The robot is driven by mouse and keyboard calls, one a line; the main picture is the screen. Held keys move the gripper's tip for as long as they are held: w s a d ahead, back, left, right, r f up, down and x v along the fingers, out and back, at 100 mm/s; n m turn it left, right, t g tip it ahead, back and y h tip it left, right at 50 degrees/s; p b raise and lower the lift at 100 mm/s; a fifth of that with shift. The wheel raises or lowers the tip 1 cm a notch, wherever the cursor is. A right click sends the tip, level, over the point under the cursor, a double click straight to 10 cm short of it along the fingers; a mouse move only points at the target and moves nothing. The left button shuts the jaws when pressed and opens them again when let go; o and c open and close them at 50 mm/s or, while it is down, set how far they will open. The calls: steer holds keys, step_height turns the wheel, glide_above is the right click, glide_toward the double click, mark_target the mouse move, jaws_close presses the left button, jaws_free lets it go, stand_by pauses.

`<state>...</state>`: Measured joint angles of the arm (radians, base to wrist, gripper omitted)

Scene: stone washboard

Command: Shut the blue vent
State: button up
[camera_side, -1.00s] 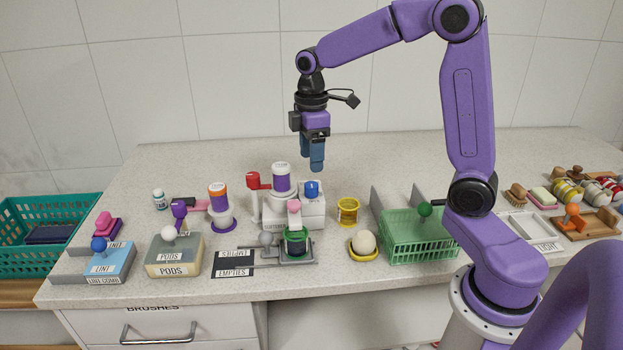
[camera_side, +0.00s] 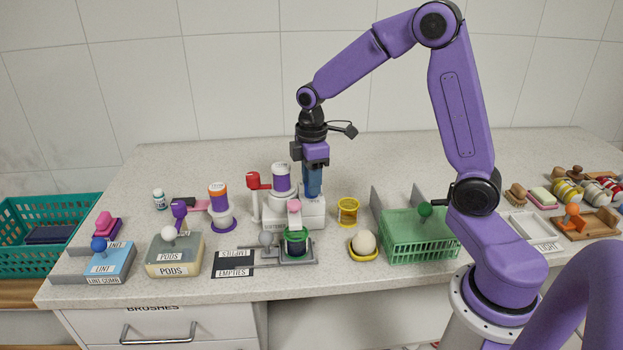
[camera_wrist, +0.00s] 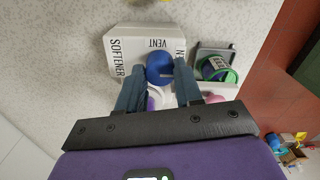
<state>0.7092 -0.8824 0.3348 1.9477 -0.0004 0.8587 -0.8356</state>
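The blue vent (camera_wrist: 160,68) is a round blue knob on a white unit (camera_side: 308,217). The wrist view shows the words VENT and SOFTENER on this unit, and a pale slot on the knob. My gripper (camera_side: 312,194) points straight down over the knob, which its fingers hide in the side view. In the wrist view my gripper (camera_wrist: 160,67) is open, with one finger on each side of the knob and a small gap visible at each side. I cannot tell whether either finger touches it.
A yellow cup (camera_side: 348,211) stands to the right. The counter behind is clear.

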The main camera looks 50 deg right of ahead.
steer(key=shift+m, duration=0.4)
steer(key=m, duration=0.3)
steer(key=shift+m, duration=0.4)
steer(key=m, duration=0.4)
steer(key=shift+m, duration=0.3)
steer(key=m, duration=0.4)
steer(key=shift+m, duration=2.4)
steer(key=o, duration=1)
steer(key=shift+o, duration=0.2)
step_height(320, 180, up, 18)
steer(key=shift+f, duration=0.25)
